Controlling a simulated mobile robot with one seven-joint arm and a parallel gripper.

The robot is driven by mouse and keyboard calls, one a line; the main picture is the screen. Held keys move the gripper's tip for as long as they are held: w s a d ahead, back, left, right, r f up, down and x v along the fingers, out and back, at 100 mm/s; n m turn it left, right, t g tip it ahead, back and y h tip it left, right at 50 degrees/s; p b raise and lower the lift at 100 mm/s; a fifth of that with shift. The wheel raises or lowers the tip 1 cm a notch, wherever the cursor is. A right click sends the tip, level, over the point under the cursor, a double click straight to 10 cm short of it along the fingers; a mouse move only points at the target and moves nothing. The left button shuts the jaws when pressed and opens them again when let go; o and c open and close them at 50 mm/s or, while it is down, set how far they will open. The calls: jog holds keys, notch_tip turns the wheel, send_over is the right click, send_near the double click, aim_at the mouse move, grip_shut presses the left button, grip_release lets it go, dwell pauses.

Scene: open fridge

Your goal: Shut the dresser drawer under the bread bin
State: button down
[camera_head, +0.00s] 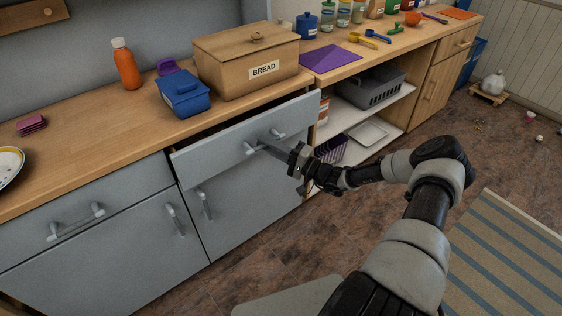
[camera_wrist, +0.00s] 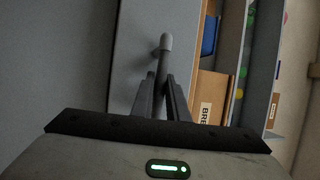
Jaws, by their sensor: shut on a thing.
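The grey dresser drawer (camera_head: 215,152) under the bread bin stands part way out, with a dark gap showing above its front. The wooden bread bin (camera_head: 225,73), labelled BREAD, sits on the counter above it. My gripper (camera_head: 268,149) reaches the drawer front from the right and is shut on the drawer's bar handle (camera_head: 276,133). In the wrist view the fingers (camera_wrist: 160,92) close around the handle bar (camera_wrist: 165,43), with the drawer front (camera_wrist: 135,40) behind it. The drawer's inside is mostly hidden.
A blue container (camera_head: 182,98) and an orange bottle (camera_head: 126,66) stand on the wooden counter (camera_head: 85,130). Grey cupboard doors (camera_head: 255,205) lie below the drawer. Open shelves with a grey basket (camera_head: 370,90) are to the right. The floor (camera_head: 270,265) in front is clear.

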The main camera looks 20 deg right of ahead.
jog(key=w, duration=0.1)
jog(key=w+a+b, duration=0.1)
jog(key=w, duration=0.2)
jog(key=shift+w+a, duration=0.35)
jog(key=c, duration=1.7)
grip_release()
jog(key=shift+c, duration=0.2)
jog(key=p+v, duration=0.1)
jog(key=v, duration=1.6)
jog(key=shift+s+p, duration=0.2)
jog(key=shift+p, duration=0.2)
jog(key=shift+d, duration=0.1)
